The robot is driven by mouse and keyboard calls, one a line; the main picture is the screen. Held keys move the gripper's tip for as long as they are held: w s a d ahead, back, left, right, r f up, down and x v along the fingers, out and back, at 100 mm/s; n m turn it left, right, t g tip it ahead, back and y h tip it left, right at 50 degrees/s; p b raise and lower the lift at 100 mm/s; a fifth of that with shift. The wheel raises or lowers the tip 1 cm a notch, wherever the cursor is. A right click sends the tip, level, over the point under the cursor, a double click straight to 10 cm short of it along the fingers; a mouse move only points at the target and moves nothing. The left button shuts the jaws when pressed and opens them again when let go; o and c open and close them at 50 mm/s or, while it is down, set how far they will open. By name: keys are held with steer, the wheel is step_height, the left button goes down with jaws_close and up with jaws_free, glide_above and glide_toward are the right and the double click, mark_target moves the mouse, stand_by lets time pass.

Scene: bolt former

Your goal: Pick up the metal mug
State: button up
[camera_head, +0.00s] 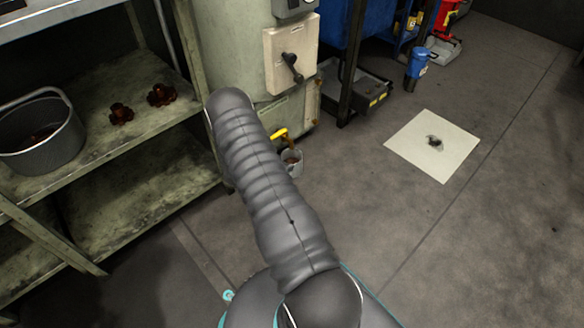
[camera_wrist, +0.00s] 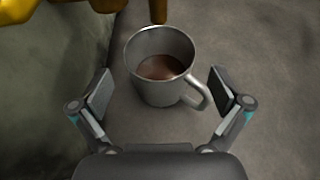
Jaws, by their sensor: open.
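The metal mug (camera_wrist: 162,88) is grey and holds brown contents. In the wrist view it stands upright on the floor, just ahead of my gripper (camera_wrist: 160,95), with its handle toward the right finger. My gripper is open, one finger on each side of the mug, and a gap shows between each finger and the mug. In the head view a small part of the mug (camera_head: 292,168) shows just right of my arm, at the foot of the pale green machine. My gripper is hidden behind my arm there.
A yellow spout (camera_head: 279,134) is close above the mug; yellow parts (camera_wrist: 60,8) also show in the wrist view. The machine (camera_head: 240,50) stands behind. A metal shelf (camera_head: 150,105) with a grey pot (camera_head: 45,155) and red-brown parts is at left. Floor at right is mostly clear around a pale sheet (camera_head: 410,140).

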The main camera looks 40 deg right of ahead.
mark_target(299, 155)
steer(key=b+x, duration=0.1)
steer(key=x, duration=0.7)
steer(key=shift+a+f, duration=0.1)
steer(key=shift+f, duration=0.1)
steer(key=shift+r, duration=0.1)
steer(key=c, duration=1.1)
